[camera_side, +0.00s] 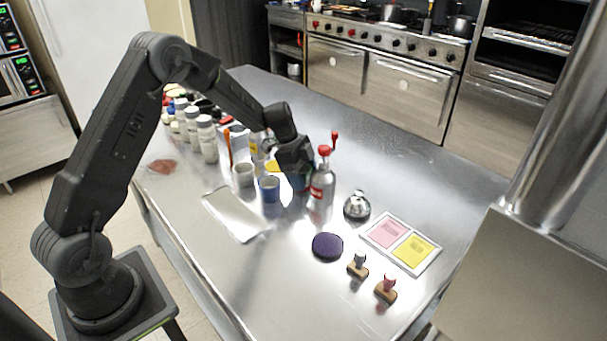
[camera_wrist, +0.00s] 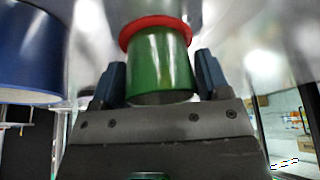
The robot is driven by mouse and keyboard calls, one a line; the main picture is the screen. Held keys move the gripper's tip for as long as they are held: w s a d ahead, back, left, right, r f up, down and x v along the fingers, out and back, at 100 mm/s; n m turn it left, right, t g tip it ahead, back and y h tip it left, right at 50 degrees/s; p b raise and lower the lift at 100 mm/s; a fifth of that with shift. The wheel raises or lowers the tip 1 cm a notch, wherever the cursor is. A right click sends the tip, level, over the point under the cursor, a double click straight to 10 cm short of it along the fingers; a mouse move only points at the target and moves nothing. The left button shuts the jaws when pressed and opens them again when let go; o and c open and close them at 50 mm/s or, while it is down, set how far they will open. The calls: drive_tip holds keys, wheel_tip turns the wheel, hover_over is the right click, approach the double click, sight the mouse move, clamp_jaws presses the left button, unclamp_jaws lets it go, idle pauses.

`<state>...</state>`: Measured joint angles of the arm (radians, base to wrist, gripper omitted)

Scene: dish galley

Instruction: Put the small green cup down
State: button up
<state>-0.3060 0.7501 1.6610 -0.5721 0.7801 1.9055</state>
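The small green cup (camera_wrist: 160,66) has a red band at its upper end in the wrist view. It sits between the two dark blue fingers of my gripper (camera_wrist: 161,80), which press close on both sides of it. In the side view my gripper (camera_side: 297,180) is low over the table, just left of a grey bottle with a red top (camera_side: 322,188). The cup cannot be made out there, and my wrist hides part of that spot. I cannot tell whether the cup touches the table.
A blue cup (camera_side: 269,190) and a grey cup (camera_side: 243,176) stand left of my gripper on the steel table (camera_side: 290,285). A silver bell (camera_side: 357,206), a purple disc (camera_side: 327,246), stamps (camera_side: 386,289) and a pink-and-yellow card tray (camera_side: 377,240) lie nearer. The right rear is clear.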

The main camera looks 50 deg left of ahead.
drive_tip(key=shift+o, duration=1.2)
drive_tip(key=shift+r, duration=0.1)
drive_tip(key=v, duration=1.2)
drive_tip(key=s+d+r+n+t+y, duration=0.15)
drive_tip(key=s+d+r+n, duration=0.35)
drive_tip(key=s+d+r, duration=0.5)
drive_tip(key=s+d+n+t+y, duration=0.2)
drive_tip(key=s+n, duration=0.6)
drive_tip(key=s, duration=1.1)
drive_tip(key=shift+d+r+n, duration=0.2)
drive_tip(key=shift+d+n, duration=0.1)
drive_tip(key=shift+d, duration=0.65)
